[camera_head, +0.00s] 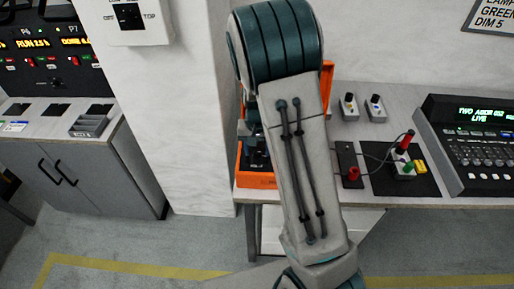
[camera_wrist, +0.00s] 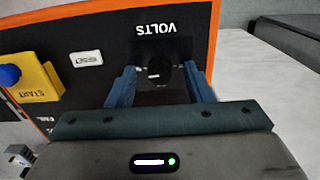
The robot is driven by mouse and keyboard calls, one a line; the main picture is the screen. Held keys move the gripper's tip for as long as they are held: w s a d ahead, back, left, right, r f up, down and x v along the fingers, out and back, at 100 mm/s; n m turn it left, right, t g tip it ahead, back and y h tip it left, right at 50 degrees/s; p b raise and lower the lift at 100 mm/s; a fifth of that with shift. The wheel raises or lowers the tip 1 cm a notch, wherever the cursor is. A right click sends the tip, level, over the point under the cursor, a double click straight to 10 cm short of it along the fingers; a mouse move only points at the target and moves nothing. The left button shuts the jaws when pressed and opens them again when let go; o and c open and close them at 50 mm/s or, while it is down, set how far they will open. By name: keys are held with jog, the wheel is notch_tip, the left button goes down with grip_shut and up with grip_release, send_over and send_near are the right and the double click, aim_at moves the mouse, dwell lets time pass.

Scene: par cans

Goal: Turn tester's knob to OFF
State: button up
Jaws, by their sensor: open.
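The tester is an orange-edged case with a dark panel (camera_wrist: 95,30), seen upside down and close in the wrist view. In the head view its orange case (camera_head: 257,181) stands at the left end of the table, mostly hidden behind my arm. A dark round part, apparently the knob (camera_wrist: 160,71), sits on a black plate by the label VOLTS. My gripper (camera_wrist: 160,69) is open, with one blue finger on each side of that dark part. Whether the fingers touch it, and where the knob points, I cannot tell.
A yellow START block with a blue button (camera_wrist: 10,75) and a white labelled button (camera_wrist: 86,58) are on the same panel. A red-knobbed box (camera_head: 352,174), cabled parts on a black mat (camera_head: 385,184) and a console (camera_head: 480,150) stand right of my arm. A white pillar (camera_head: 185,120) is left.

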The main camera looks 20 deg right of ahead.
jog(key=c, duration=1)
